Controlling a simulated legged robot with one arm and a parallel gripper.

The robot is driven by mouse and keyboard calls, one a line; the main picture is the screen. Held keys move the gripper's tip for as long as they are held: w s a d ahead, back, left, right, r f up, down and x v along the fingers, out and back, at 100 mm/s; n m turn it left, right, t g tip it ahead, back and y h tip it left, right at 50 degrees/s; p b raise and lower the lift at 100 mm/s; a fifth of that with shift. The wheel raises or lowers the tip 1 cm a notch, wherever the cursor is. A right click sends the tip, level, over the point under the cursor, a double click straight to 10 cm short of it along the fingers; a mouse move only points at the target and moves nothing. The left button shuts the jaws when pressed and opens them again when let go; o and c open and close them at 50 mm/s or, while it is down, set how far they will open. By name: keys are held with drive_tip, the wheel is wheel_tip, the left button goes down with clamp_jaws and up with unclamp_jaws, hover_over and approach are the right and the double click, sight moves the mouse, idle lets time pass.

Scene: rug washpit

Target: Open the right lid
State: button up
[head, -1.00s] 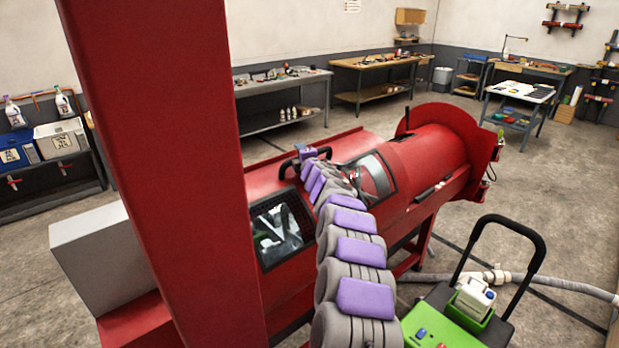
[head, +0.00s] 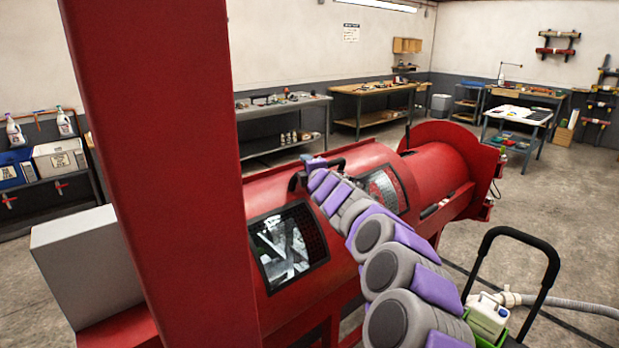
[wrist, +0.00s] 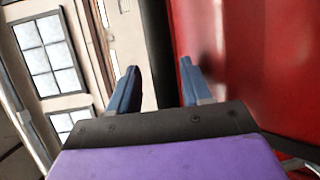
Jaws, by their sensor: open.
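The red cylindrical machine (head: 432,172) has two windowed lids on top. The right lid's window (head: 384,188) shows beyond my arm, partly hidden by it. The left lid's window (head: 288,245) is nearer and looks closed. A black handle (head: 337,164) curves up beside the right lid, partly behind my gripper (head: 314,163). In the wrist view my gripper (wrist: 159,72) is open, with blue fingers apart. A dark bar (wrist: 157,35), apparently the handle, runs between them; I cannot tell whether they touch it. The red surface (wrist: 240,60) is close on the right.
A red upright post (head: 165,180) blocks much of the left side. A grey box (head: 85,265) stands beside it. A cart with a black push handle (head: 548,268) and a white jug (head: 488,315) is at the lower right. Workbenches (head: 375,90) line the back wall.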

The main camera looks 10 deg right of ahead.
drive_tip(key=shift+s+r, duration=0.3)
drive_tip(key=shift+r, duration=0.1)
drive_tip(key=shift+s+d+r, duration=0.15)
drive_tip(key=shift+s+d, duration=0.05)
drive_tip(key=shift+s, duration=0.75)
drive_tip(key=shift+s+d+f, duration=0.1)
drive_tip(key=shift+f, duration=0.2)
drive_tip(key=shift+f, duration=0.15)
